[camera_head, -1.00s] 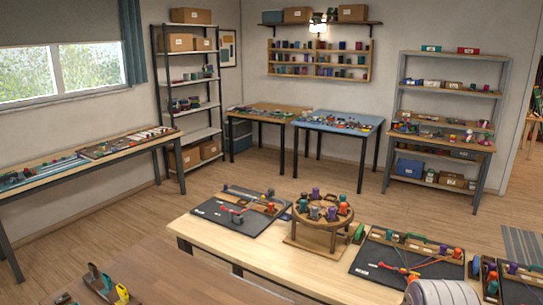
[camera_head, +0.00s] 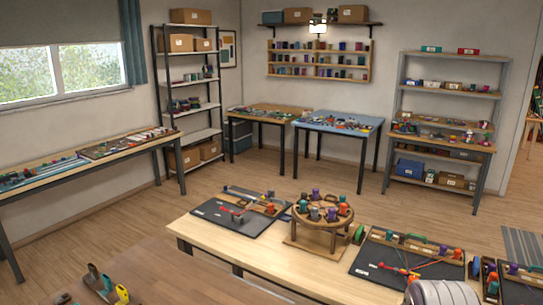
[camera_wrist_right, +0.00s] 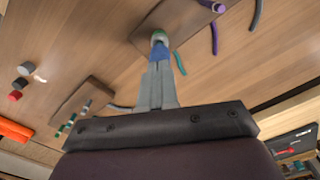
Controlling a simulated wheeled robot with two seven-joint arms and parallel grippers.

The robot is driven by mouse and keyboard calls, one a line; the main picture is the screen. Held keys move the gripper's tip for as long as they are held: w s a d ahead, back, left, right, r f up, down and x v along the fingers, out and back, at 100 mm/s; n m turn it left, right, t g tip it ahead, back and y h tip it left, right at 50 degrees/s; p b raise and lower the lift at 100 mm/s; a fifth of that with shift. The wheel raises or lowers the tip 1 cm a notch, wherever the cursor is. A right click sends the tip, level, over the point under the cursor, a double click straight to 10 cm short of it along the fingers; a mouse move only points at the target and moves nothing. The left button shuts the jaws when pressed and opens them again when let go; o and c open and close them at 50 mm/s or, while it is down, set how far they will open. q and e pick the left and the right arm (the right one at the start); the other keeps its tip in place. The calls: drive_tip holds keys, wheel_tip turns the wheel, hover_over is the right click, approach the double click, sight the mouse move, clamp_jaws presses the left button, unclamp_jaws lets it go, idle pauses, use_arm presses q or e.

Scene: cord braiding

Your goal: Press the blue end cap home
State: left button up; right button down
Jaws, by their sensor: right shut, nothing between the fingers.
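In the right wrist view my right gripper (camera_wrist_right: 160,68) is shut, with its grey fingers together and pointing away from the camera. A small blue piece (camera_wrist_right: 160,52), which looks like the blue end cap, is right at the fingertips. A green and pale round end (camera_wrist_right: 158,36) shows just beyond it, over a brown board (camera_wrist_right: 185,14). The fingertips look touching or very close to the blue piece; I cannot tell how far it is seated. My left gripper is in neither view.
In the wrist view, purple (camera_wrist_right: 215,38) and teal (camera_wrist_right: 180,62) curved pieces lie near the fingertips. Several small cylinders (camera_wrist_right: 20,83) lie at left beside a brown block (camera_wrist_right: 82,100). The head view shows a round wooden stand (camera_head: 302,232) and dark boards (camera_head: 372,262) on the pale bench.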

drive_tip(key=shift+f+b, duration=0.8)
drive_tip(key=shift+f, duration=0.25)
idle(0.4)
wheel_tip(320, 180, up, 8)
drive_tip(key=p, duration=0.6)
drive_tip(key=shift+p, duration=0.4)
